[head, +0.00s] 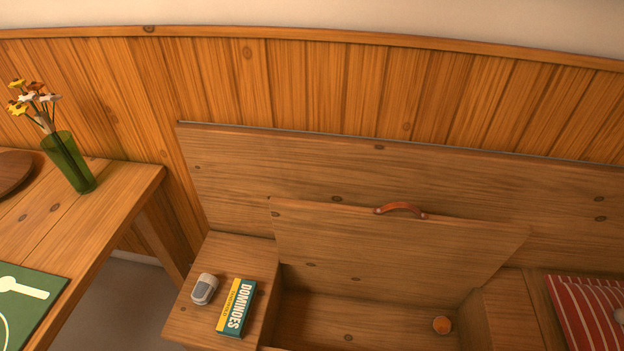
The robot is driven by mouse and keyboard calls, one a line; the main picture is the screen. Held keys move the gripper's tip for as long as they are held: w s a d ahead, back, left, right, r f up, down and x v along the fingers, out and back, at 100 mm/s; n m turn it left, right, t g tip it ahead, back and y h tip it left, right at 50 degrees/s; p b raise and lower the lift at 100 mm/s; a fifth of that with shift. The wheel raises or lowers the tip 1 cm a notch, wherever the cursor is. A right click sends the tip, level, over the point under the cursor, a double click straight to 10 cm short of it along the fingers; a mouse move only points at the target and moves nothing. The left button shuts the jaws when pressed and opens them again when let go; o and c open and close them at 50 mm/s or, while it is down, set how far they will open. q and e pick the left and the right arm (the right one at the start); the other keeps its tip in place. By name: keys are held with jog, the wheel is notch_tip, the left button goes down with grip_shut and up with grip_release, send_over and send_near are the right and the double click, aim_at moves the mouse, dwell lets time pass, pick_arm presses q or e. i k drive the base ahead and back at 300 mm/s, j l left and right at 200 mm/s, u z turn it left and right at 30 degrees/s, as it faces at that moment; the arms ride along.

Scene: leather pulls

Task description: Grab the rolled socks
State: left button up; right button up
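The front of the compartment (345,322) is cut off by the picture's lower edge. Neither of my grippers is in view.
A dominoes box (236,307) and a small grey object (204,289) sit on the bench top left of the opening. A red striped cushion (585,315) lies at right. A table (80,220) with a green flower vase (69,163) stands at left.

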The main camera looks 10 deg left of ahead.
aim_at(207, 283)
jog(key=u, duration=1.35)
